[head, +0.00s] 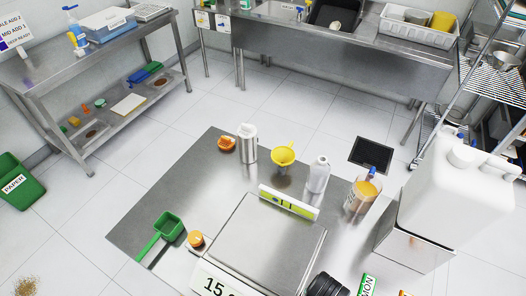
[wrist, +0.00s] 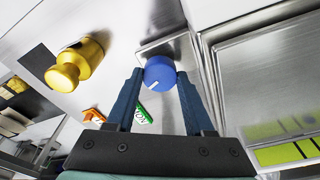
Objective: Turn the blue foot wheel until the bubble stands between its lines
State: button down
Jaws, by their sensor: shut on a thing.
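The blue foot wheel (wrist: 159,73) sits at the corner of a steel plate in the wrist view. It has a white mark at its lower left. The fingers of my gripper (wrist: 160,82) are shut on the wheel, one on each side. The scale (head: 262,240) has a flat steel pan and a display reading that starts with 15. The yellow-green level vial (head: 288,202) lies along the pan's far edge, with dark lines near its middle. The vial also shows in part in the wrist view (wrist: 285,140). I cannot make out the bubble's place. The wheel does not show clearly in the head view.
A brass weight (wrist: 75,65) stands beside the wheel. A white bottle (head: 318,175), a yellow funnel (head: 283,155), a steel bottle (head: 247,145) and an amber jar (head: 362,194) stand behind the scale. A green scoop (head: 168,228) lies left. Bare bench (head: 215,182) shows between them.

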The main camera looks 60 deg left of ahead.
jog(key=shift+r+n+p, duration=0.1)
jog(key=shift+n+p, duration=0.35)
jog(key=shift+n, duration=0.35)
jog(key=n, duration=0.3)
jog(key=shift+y+p, duration=0.3)
jog(key=shift+p, duration=0.05)
jog(key=n, duration=0.2)
jog(key=shift+d+n+p, duration=0.1)
jog(key=shift+n+p, duration=0.2)
jog(key=shift+p, duration=0.1)
jog(key=shift+c, duration=1.2)
grip_release()
notch_tip(320, 180, up, 6)
jog(key=p, duration=0.5)
